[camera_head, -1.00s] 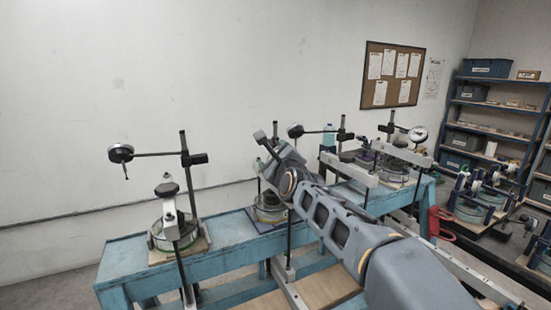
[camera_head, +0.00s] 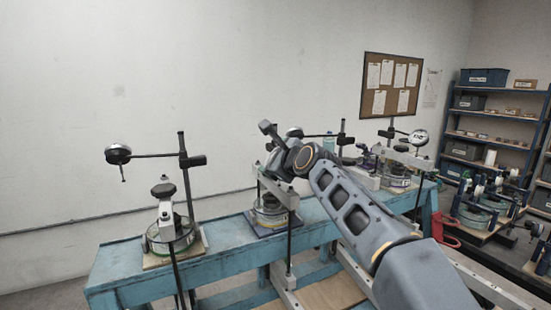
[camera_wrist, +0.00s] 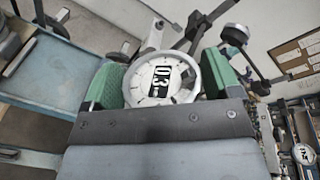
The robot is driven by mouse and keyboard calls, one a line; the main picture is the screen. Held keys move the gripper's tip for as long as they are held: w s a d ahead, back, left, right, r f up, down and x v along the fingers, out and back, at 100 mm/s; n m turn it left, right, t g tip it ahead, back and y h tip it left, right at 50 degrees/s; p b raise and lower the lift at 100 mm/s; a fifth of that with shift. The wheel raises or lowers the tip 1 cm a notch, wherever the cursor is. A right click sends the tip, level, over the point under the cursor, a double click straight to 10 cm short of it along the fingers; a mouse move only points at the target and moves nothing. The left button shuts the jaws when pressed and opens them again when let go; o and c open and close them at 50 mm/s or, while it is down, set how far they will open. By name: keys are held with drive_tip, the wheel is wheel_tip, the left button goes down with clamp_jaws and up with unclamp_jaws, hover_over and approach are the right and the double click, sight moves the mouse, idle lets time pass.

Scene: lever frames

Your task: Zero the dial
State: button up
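A round dial (camera_wrist: 163,78) with a pale face, tick marks and a black readout window sits between my fingertips in the wrist view. The digits look like 0.3 and are turned on their side. My gripper (camera_wrist: 160,84) has a green pad on each side of the dial's rim. Whether the pads press on the rim or stand just clear of it, I cannot tell. In the head view my gripper (camera_head: 281,153) is above the middle of the blue bench, and its fingers mostly hide what is behind them.
A blue bench (camera_head: 128,262) carries several stands. A black dial gauge (camera_head: 118,154) hangs from a post arm at left. Another gauge (camera_head: 418,137) stands at right. Posts and cross bars stand close around my arm. A shelf (camera_head: 495,140) is at far right.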

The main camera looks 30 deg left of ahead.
drive_tip(key=shift+o, duration=1.4)
drive_tip(key=b+v, duration=0.4)
drive_tip(key=v, duration=0.9)
drive_tip(key=shift+s+d+b, duration=0.2)
drive_tip(key=shift+d+b, duration=0.1)
drive_tip(key=shift+d, duration=0.05)
